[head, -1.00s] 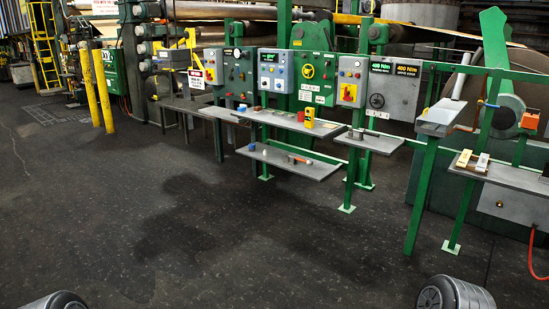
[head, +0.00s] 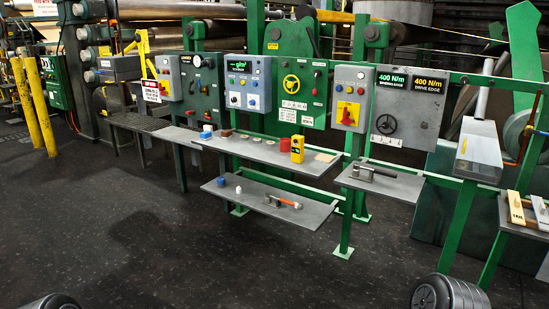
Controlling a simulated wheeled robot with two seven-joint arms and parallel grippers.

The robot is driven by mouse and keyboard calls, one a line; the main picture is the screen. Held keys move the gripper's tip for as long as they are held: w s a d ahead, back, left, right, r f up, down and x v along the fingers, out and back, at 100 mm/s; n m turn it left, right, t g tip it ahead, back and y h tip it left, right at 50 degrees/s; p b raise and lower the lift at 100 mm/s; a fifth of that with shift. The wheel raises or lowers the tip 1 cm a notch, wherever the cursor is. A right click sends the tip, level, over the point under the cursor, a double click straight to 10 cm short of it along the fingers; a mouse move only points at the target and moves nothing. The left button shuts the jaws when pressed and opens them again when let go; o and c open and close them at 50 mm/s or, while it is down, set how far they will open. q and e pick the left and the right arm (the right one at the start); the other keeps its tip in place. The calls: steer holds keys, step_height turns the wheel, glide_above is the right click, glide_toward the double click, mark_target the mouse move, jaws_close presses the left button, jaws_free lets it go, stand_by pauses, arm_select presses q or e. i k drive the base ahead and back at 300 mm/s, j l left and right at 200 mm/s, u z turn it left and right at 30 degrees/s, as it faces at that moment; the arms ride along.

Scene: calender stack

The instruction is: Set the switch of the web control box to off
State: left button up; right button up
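Several control boxes stand in a row along the machine, and no label readable here names one as the web control box. A grey box (head: 352,96) has a red rotary switch on a yellow plate (head: 348,114), with small coloured buttons above it. Left of it a grey box with a green display (head: 247,83) has blue and white knobs. Farther left a grey box (head: 169,76) also carries a red and yellow switch, partly behind a sign. The switch positions are too small to read. Neither gripper is in view; only rounded grey parts of mine show at the bottom edge.
A grey upper shelf (head: 255,152) and lower shelf (head: 260,196) jut out below the boxes, holding small items and a yellow device (head: 297,149). A right shelf (head: 385,184) holds a metal tool. Green posts stand along the front. The dark floor (head: 130,240) is clear.

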mark_target(345, 120)
steer(key=i+j+z, duration=0.1)
steer(key=i+z, duration=0.3)
steer(key=i+j+z, duration=0.25)
steer(key=i+z, duration=0.2)
steer(key=i+j+z, duration=0.55)
steer(key=j+z, duration=0.25)
steer(key=i+j+z, duration=0.2)
steer(key=j, duration=0.2)
steer(key=i+j+z, duration=0.1)
steer(key=j+z, duration=0.15)
steer(key=j, duration=0.15)
steer(key=i+j+z, duration=0.2)
steer(key=j, duration=0.2)
steer(key=j+z, duration=0.25)
steer(key=j, duration=0.2)
steer(key=k, duration=0.05)
